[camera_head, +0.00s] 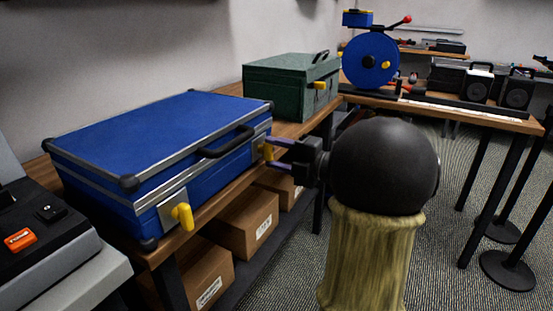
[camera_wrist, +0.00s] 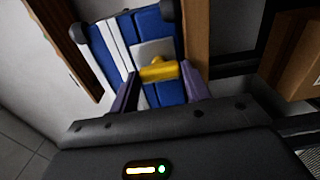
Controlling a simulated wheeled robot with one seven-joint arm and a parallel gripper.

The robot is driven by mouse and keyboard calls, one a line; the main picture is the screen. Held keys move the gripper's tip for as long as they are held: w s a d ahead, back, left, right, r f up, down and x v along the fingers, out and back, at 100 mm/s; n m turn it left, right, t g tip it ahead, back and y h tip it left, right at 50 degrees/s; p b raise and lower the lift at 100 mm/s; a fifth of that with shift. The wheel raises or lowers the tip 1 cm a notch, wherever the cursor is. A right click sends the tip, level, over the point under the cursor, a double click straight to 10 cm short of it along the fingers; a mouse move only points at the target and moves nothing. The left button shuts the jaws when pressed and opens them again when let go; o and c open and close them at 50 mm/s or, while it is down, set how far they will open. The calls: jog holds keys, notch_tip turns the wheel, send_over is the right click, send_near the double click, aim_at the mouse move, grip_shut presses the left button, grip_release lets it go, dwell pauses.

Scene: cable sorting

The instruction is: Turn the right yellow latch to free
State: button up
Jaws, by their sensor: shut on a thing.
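A closed blue case (camera_head: 160,140) with silver edges and a black handle lies on a wooden bench. Its left yellow latch (camera_head: 182,216) is on the front face near the left corner. The right yellow latch (camera_head: 266,151) is near the front right corner, partly hidden by my gripper (camera_head: 275,147). In the wrist view the right yellow latch (camera_wrist: 160,71) sits between the two purple fingers of my gripper (camera_wrist: 158,85), in front of a grey plate on the blue case (camera_wrist: 118,48). The fingers are closed on the latch.
A green case (camera_head: 292,85) stands behind on the same bench. Cardboard boxes (camera_head: 243,222) sit on the shelf below. A device with an orange switch (camera_head: 20,240) is at the left. A blue reel (camera_head: 370,62) stands on the far table. Carpet lies open at the right.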

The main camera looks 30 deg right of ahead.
jog(key=shift+f, duration=0.15)
jog(key=o, duration=1)
jog(key=shift+s, duration=0.1)
jog(key=p+v, duration=0.4)
jog(key=v, duration=1.3)
jog(key=shift+d, duration=0.15)
jog(key=shift+s, duration=0.1)
